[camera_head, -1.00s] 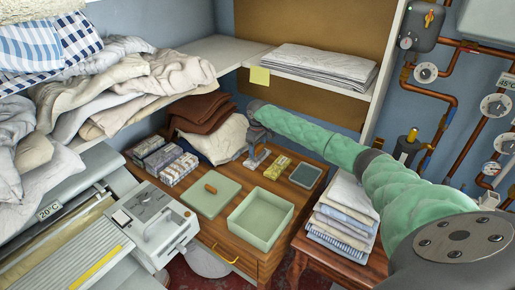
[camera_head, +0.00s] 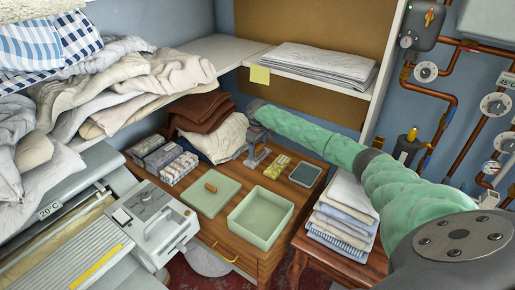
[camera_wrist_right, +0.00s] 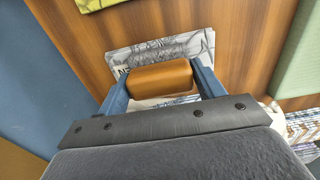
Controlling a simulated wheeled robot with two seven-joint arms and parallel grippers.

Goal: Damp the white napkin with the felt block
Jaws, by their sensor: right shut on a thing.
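My right gripper (camera_head: 257,157) is low over the wooden table, between the cream cloth and the yellow-green packet. In the right wrist view, its blue fingers (camera_wrist_right: 163,85) are shut on a smooth brown handle (camera_wrist_right: 162,79). A grey-and-white printed sheet or packet (camera_wrist_right: 197,46) shows beneath the handle. Any felt under the handle is hidden, and I cannot tell whether it touches the sheet. My left gripper is not in view.
On the table are a green lid (camera_head: 207,200) with a brown knob, an open green box (camera_head: 262,220), a yellow-green packet (camera_head: 277,166), a dark pad (camera_head: 306,175) and several patterned bundles (camera_head: 160,158). The ironer (camera_head: 155,225) stands left. Pipes line the right wall.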

